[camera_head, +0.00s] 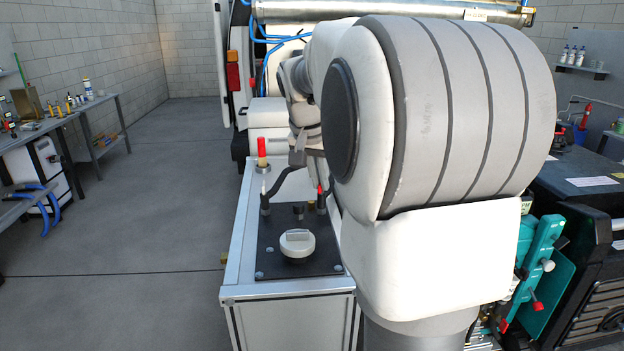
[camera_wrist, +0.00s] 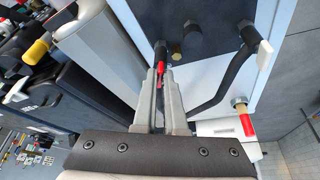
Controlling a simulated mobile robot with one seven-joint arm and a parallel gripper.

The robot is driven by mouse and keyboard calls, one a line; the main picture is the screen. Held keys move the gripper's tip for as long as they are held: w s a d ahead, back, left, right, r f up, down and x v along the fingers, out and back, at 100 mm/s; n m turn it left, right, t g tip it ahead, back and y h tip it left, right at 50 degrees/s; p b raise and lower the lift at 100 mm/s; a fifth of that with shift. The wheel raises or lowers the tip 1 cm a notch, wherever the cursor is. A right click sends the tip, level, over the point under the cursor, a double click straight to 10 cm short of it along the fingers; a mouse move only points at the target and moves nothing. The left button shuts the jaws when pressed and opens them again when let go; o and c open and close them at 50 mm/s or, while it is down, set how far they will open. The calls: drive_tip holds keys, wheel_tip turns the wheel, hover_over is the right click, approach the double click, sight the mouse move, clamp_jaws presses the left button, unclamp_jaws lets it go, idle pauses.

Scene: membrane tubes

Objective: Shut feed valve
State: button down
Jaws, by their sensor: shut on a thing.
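A red-handled lever (camera_wrist: 160,75) sits between the two fingers of my gripper (camera_wrist: 163,72) in the wrist view. The fingers are closed around it. In the head view its red tip (camera_head: 320,190) shows at the right of the black panel (camera_head: 275,250), beside my arm. No label tells which is the feed valve. My arm hides most of the gripper in the head view.
A round white knob (camera_head: 297,243) sits at the front of the panel. A black curved pipe (camera_wrist: 230,70) runs close to my fingers. A teal device (camera_head: 540,260) stands at the right. The floor left of the white cabinet (camera_head: 285,320) is clear.

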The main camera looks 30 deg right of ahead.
drive_tip(key=m, duration=0.2)
drive_tip(key=m+g, duration=0.1)
drive_tip(key=m, duration=0.1)
drive_tip(key=m+g+h+p, duration=0.1)
drive_tip(key=m, duration=0.1)
drive_tip(key=shift+w+a+r+m, duration=0.1)
drive_tip(key=shift+w+a+m, duration=0.05)
drive_tip(key=shift+w+m, duration=0.2)
drive_tip(key=m, duration=0.2)
drive_tip(key=m+g+p, duration=0.1)
drive_tip(key=m, duration=0.1)
drive_tip(key=m+g+p, duration=0.1)
drive_tip(key=m, duration=0.1)
drive_tip(key=shift+w+y, duration=0.25)
drive_tip(key=shift+y, duration=0.05)
drive_tip(key=shift+g, duration=0.3)
drive_tip(key=c, duration=1)
unclamp_jaws()
drive_tip(key=p+v, duration=0.3)
drive_tip(key=v, duration=1.4)
drive_tip(key=shift+r, duration=0.15)
